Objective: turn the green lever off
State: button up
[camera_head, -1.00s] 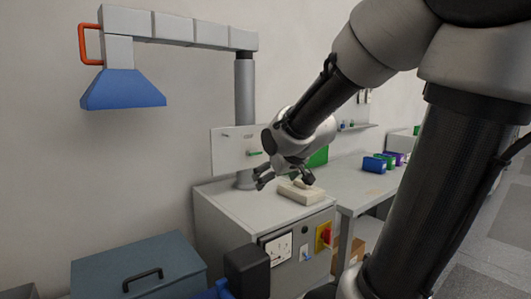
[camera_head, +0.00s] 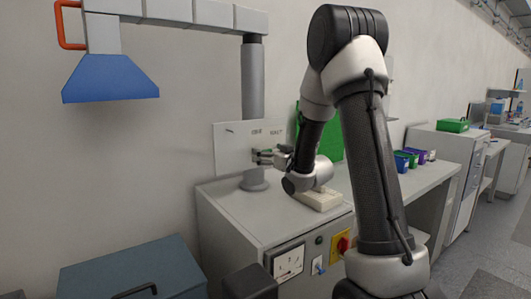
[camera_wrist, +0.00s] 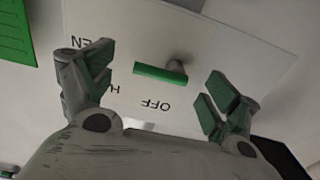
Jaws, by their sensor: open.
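The green lever (camera_wrist: 160,74) is a short bar on a round grey post, mounted on a white panel (camera_wrist: 225,40). In the wrist view the panel appears turned over, with "OFF" printed below the lever and partly hidden lettering to its left. The lever's free end points left there, away from "OFF". My gripper (camera_head: 259,157) is at the front of the panel in the head view. Its fingers are spread, one on each side of the lever in the wrist view (camera_wrist: 157,76), with visible gaps to it. In the head view the fingers largely hide the lever.
The panel stands above a grey cabinet (camera_head: 230,215) with a dial, a red-and-yellow switch (camera_head: 340,244) and a pale block (camera_head: 318,200) on top. A blue hood (camera_head: 110,78) hangs at left. A blue chest (camera_head: 135,270) stands below. Colored bins (camera_head: 402,162) sit at right.

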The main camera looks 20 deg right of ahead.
jog(key=shift+w+a, duration=0.25)
jog(key=shift+w, duration=0.95)
jog(key=shift+c, duration=0.5)
jog(key=c, duration=1)
